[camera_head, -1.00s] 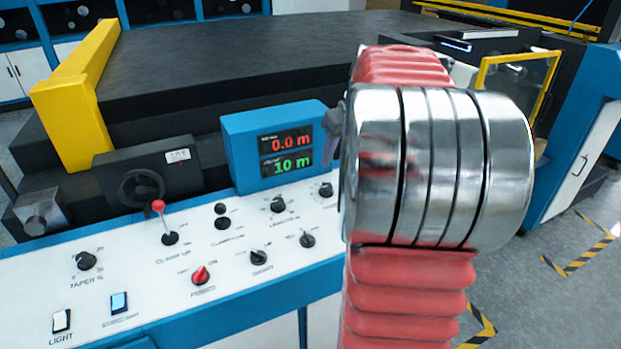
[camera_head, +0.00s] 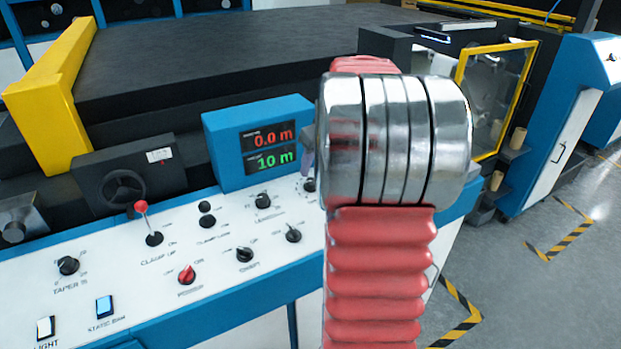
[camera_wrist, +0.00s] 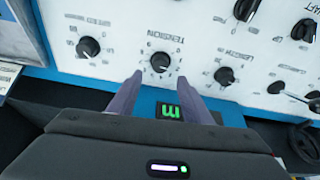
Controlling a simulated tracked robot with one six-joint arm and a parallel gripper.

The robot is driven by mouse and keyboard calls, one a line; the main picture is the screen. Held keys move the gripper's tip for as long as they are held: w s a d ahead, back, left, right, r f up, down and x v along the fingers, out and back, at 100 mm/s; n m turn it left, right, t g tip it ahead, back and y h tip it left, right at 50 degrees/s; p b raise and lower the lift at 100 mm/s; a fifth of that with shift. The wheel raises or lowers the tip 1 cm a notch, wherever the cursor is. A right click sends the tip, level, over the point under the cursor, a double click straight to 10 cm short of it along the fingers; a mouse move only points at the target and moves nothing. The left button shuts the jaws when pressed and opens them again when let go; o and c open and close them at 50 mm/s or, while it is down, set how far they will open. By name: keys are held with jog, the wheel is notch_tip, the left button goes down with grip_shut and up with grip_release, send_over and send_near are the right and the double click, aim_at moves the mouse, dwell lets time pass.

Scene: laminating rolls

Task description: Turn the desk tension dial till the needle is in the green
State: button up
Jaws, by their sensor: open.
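The black tension dial (camera_wrist: 160,62), on the white desk panel with a printed scale around it, shows in the wrist view. My gripper (camera_wrist: 160,77) is open, its two grey-purple fingers on either side of the dial's lower part in the picture. I cannot tell whether they touch it. No needle or green band is visible in either view.
The length dial (camera_wrist: 224,75) and another black knob (camera_wrist: 88,47) flank the tension dial. A red-tipped lever (camera_head: 148,222) and a red knob (camera_head: 187,275) are on the desk.

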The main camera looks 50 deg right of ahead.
aim_at(310, 180)
jog(key=x, duration=0.6)
jog(key=shift+w+f, duration=0.15)
jog(key=shift+f, duration=0.2)
jog(key=shift+c, duration=0.2)
jog(key=c, duration=1)
